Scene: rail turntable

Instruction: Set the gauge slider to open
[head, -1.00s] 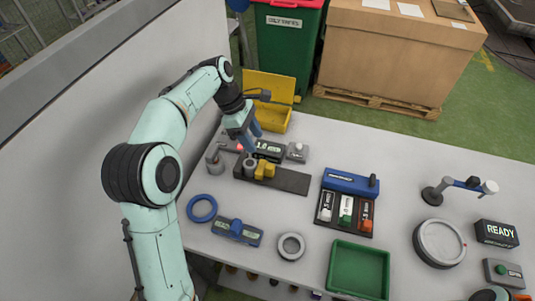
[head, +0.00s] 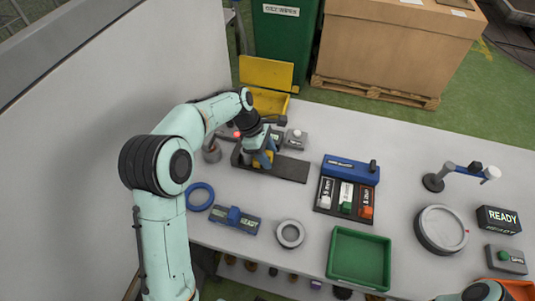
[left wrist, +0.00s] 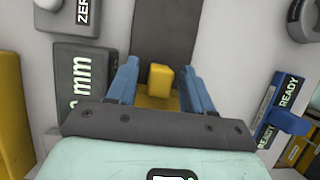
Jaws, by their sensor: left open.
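The gauge has a long dark base (head: 293,170) on the left part of the table. Its yellow slider (left wrist: 158,80) shows in the left wrist view between the two blue fingers of my left gripper (left wrist: 160,88). There is a gap on each side of the slider, and the gripper is open. In the head view my left gripper (head: 265,160) is over the base and hides most of the slider. The gauge's display box (left wrist: 80,85) reads "mm" in part. A box marked ZERO (left wrist: 72,15) sits beside it. My right gripper is out of view.
A blue ring (head: 200,197) and a blue READY device (head: 235,220) lie at the near left. A yellow bin (head: 268,102) stands behind the gauge. A blue-backed rack (head: 350,170) and a green tray (head: 358,258) are to the right. A wall is at left.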

